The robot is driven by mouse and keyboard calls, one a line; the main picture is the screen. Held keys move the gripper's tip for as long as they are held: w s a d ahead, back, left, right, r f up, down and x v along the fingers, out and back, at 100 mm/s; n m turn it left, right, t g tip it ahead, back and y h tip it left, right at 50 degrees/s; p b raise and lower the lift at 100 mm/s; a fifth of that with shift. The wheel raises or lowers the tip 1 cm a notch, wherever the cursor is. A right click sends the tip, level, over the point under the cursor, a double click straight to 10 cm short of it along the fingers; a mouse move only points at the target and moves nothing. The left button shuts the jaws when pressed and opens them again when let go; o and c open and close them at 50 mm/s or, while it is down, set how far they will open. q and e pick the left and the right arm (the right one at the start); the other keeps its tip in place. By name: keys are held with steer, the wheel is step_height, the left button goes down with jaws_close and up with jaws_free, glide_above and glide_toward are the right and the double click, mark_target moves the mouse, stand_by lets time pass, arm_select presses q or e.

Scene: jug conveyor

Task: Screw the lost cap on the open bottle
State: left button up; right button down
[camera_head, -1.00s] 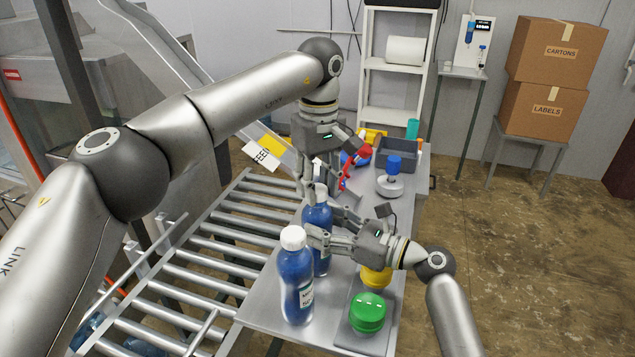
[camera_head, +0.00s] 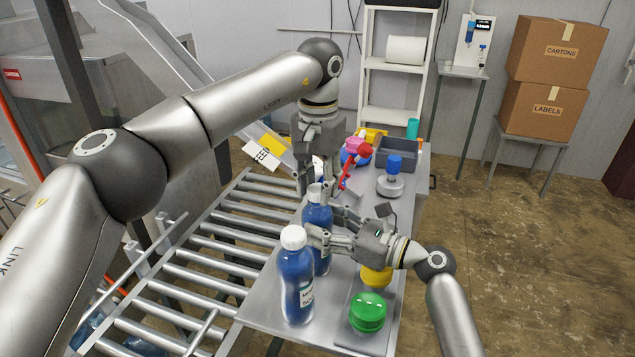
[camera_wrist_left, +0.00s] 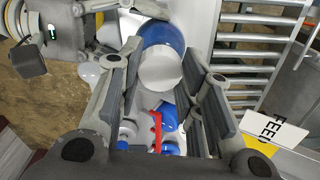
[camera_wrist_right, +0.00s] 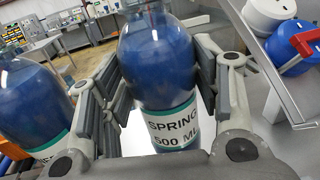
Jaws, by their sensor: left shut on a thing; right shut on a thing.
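A blue bottle (camera_head: 317,217) stands upright at the roller end of the metal table, and its label shows in the right wrist view (camera_wrist_right: 172,125). My right gripper (camera_head: 318,238) is shut around its body from the right. A white cap (camera_wrist_left: 160,70) sits at the top of this bottle in the left wrist view, and it shows in the head view (camera_head: 315,191). My left gripper (camera_head: 311,188) points down from above and is shut on the cap, with its fingers on either side. The cap's thread is hidden, so I cannot tell how tight it sits.
A second blue bottle (camera_head: 296,285) with a white cap stands close in front. A green-topped item (camera_head: 367,312) and a yellow one (camera_head: 375,277) lie right of it. Rollers (camera_head: 215,265) run along the left.

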arm_select(q)
steer(key=o, duration=0.7)
steer(key=shift+c, duration=0.2)
steer(key=shift+r, duration=2.3)
steer(key=shift+n, duration=0.3)
steer(key=shift+c, duration=0.2)
